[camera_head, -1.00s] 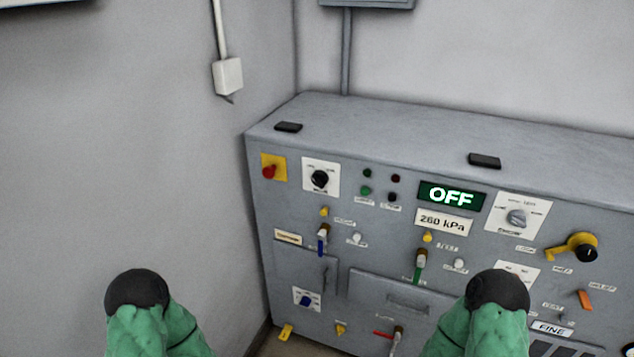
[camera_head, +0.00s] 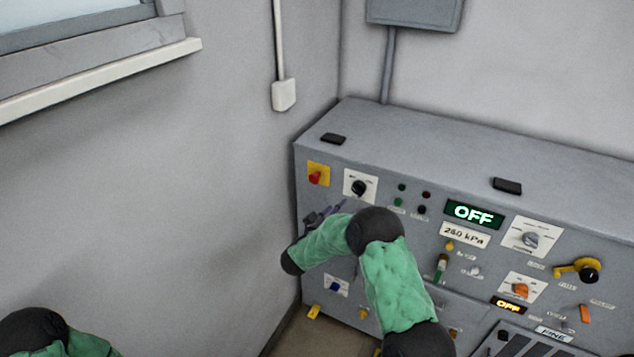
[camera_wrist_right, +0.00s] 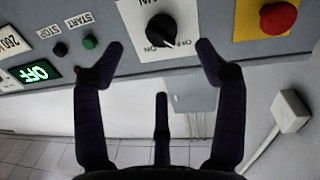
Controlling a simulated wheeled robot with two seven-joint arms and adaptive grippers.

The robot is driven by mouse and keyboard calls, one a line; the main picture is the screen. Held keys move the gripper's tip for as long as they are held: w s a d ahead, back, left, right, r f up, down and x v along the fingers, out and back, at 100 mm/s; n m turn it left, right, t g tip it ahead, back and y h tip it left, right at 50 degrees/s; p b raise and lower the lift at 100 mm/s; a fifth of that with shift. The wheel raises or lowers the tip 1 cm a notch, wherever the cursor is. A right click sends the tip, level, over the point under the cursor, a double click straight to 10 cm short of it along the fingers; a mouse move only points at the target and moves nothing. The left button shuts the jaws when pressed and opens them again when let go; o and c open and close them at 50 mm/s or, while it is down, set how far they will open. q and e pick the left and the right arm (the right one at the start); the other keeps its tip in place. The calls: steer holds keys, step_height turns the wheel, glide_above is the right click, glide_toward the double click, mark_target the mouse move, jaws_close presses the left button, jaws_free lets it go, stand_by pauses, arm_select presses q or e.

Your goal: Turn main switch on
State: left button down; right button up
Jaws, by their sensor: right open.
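The main switch is a black rotary knob (camera_head: 358,187) on a white plate at the upper left of the grey panel. In the right wrist view the knob (camera_wrist_right: 161,29) shows upside down at the top, with ON and OFF lettering beside it. I cannot tell surely which mark it points at. My right gripper (camera_head: 326,213) is just below and left of the plate in the head view. In the wrist view its spread fingers (camera_wrist_right: 160,62) are open and empty, on either side of the knob's line, apart from it. My left gripper is out of view.
A red button on a yellow plate (camera_head: 318,174) sits left of the knob. Green and dark start/stop buttons (camera_head: 399,202) and a lit display reading OFF (camera_head: 475,214) are to its right. A wall (camera_head: 230,200) stands close on the panel's left.

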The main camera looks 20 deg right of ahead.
mark_target(355, 191)
steer(key=x, duration=0.3)
steer(key=r+x, duration=0.1)
steer(key=x, duration=0.6)
steer(key=shift+w+d+r+b, duration=0.2)
steer(key=shift+w+d+b, duration=0.05)
steer(key=shift+d+b, duration=0.1)
steer(key=shift+c, duration=0.3)
steer(key=shift+r, duration=0.1)
steer(key=c, duration=1.1)
